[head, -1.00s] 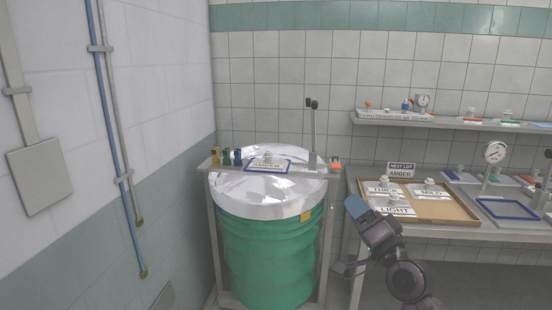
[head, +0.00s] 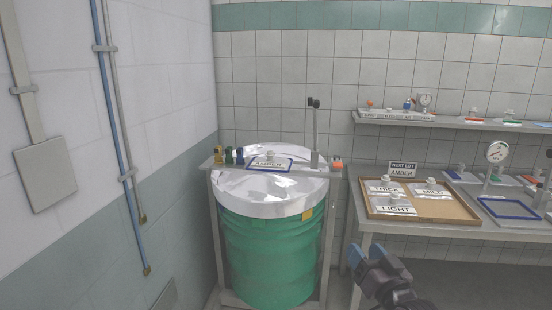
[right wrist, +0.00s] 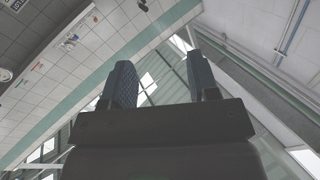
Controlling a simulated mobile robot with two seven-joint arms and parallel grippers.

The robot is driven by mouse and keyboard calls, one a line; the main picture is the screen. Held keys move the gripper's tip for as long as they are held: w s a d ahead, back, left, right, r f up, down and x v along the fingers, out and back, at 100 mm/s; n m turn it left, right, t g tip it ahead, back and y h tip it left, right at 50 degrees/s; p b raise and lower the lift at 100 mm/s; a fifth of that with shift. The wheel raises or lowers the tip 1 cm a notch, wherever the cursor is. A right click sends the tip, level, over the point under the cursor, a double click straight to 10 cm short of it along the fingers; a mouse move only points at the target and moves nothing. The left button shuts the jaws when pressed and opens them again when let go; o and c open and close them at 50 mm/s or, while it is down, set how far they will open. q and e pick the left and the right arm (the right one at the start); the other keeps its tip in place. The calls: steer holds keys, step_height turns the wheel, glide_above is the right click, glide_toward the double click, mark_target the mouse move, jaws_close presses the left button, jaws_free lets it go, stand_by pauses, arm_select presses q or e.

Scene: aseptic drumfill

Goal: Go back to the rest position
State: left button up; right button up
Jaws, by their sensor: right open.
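My right gripper (head: 371,256) is low in the head view, in front of the gap between the green drum (head: 270,250) and the table (head: 440,231). It touches nothing that I can see. In the right wrist view its two dark fingers (right wrist: 163,82) stand apart with nothing between them, and the wall and ceiling show behind them. My left gripper is not in view.
A metal frame with a top bar (head: 225,166) stands around the drum, with a lever (head: 315,130) on it. A wooden tray (head: 452,214) with labelled cards lies on the table. A shelf (head: 450,122) is above. Pipes (head: 118,130) run down the left wall.

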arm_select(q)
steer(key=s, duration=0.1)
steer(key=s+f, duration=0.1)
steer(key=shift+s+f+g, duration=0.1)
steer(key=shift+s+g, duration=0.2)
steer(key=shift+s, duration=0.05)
arm_select(e)
steer(key=s+d+f+g+h, duration=0.2)
steer(key=s+d+f+g, duration=0.1)
steer(key=s+f, duration=1)
steer(key=s+d+f+n+g+h, duration=0.1)
steer(key=s+d+f+g+h, duration=0.2)
steer(key=s+f, duration=1.1)
steer(key=shift+d+f+g+h, duration=0.3)
steer(key=shift+d+f+g, duration=0.25)
steer(key=shift+d, duration=0.55)
